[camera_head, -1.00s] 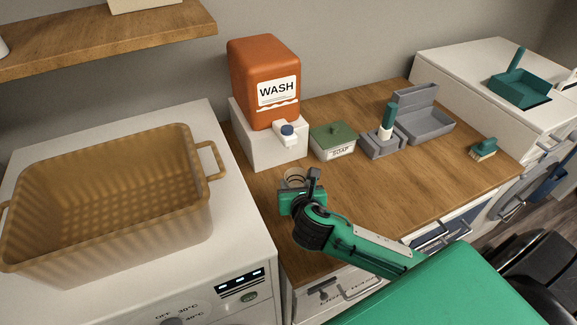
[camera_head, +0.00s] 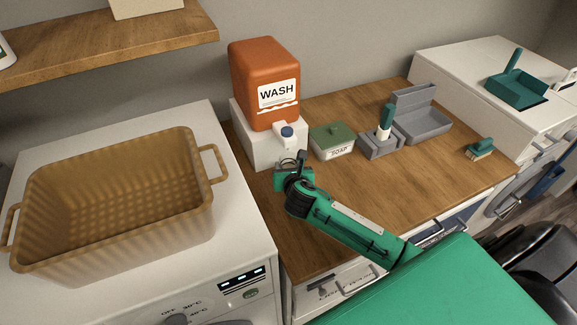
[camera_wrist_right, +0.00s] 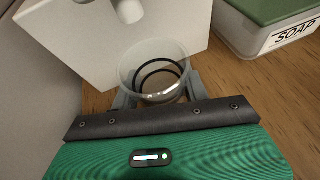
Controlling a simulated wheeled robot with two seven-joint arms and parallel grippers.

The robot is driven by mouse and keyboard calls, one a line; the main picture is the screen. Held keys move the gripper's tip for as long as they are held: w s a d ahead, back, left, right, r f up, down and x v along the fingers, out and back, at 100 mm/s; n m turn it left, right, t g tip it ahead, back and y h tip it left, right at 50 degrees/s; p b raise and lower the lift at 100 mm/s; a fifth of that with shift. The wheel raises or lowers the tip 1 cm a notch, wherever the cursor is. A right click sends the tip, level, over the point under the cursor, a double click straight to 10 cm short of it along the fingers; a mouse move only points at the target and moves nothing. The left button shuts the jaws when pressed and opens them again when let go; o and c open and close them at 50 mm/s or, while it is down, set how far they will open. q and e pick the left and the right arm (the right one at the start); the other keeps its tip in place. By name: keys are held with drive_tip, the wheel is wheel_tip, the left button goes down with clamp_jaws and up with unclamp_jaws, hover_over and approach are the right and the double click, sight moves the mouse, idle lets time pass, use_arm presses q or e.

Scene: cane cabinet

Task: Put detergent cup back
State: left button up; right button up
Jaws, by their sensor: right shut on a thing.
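The clear detergent cup (camera_wrist_right: 157,72) shows in the right wrist view, between the fingers of my right gripper (camera_wrist_right: 157,98). My right gripper (camera_head: 290,163) is shut on it, in front of the white stand. In the head view the gripper largely hides the cup. The orange WASH dispenser (camera_head: 265,75) sits on the white stand (camera_head: 262,148). Its white spout with a blue cap (camera_head: 287,132) points toward the front, just above and behind my gripper. The spout's end also shows in the right wrist view (camera_wrist_right: 128,10), beyond the cup. My left gripper is out of view.
A soap box with a green lid (camera_head: 332,140) stands right of the stand. Grey holders (camera_head: 424,124) and a brush (camera_head: 480,148) are farther right. A tan basket (camera_head: 110,205) is on the white machine at left. The wooden counter (camera_head: 400,195) is clear at front right.

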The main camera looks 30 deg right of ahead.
drive_tip(key=o, duration=1.1)
drive_tip(key=shift+f, duration=0.1)
drive_tip(key=b+v, duration=0.1)
drive_tip(key=v, duration=1.1)
drive_tip(key=shift+r, duration=0.2)
drive_tip(key=shift+r, duration=0.1)
